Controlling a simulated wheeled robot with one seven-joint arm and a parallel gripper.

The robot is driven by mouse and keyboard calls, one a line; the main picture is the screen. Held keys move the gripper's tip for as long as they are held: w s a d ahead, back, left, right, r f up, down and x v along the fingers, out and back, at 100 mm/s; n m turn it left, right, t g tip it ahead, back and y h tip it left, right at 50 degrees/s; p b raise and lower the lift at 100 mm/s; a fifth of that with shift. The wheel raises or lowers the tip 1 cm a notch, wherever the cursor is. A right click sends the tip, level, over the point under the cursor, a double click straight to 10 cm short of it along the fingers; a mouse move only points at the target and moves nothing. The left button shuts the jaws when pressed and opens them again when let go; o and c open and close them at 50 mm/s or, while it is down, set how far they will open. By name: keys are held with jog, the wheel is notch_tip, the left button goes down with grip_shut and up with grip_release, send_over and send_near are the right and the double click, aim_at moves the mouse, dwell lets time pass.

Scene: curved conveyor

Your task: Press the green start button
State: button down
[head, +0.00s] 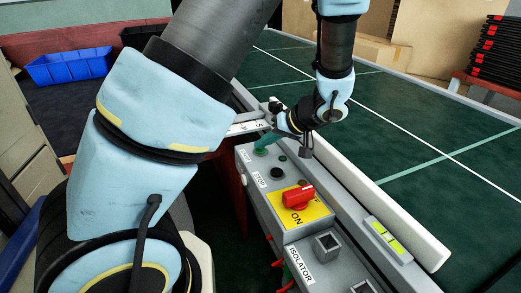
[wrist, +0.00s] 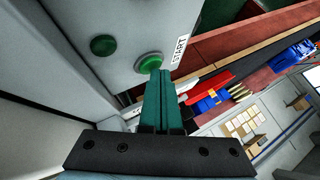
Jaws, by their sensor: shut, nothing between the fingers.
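The green start button (wrist: 149,62) sits on the grey control box, beside its START label (wrist: 180,52). In the head view the start button (head: 261,152) is at the far end of the box, partly hidden by my fingers. My gripper (wrist: 157,76) has its teal fingers shut together and empty, with the tips right at the button's edge. In the head view my gripper (head: 266,141) reaches down onto that end of the box. I cannot tell whether the tips touch the button or whether it is pushed in.
A second green round part (wrist: 103,45) is near the start button. The black stop button (head: 277,173) and the red rotary switch (head: 298,196) on a yellow plate are nearer on the box. The dark green conveyor (head: 420,125) with a pale side rail (head: 370,200) lies to the right.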

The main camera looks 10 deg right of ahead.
aim_at(263, 151)
dwell(0.5)
jog(key=shift+r+p, duration=0.3)
jog(key=shift+r, duration=0.5)
jog(key=shift+r+p, duration=1.35)
jog(key=shift+r, duration=1.15)
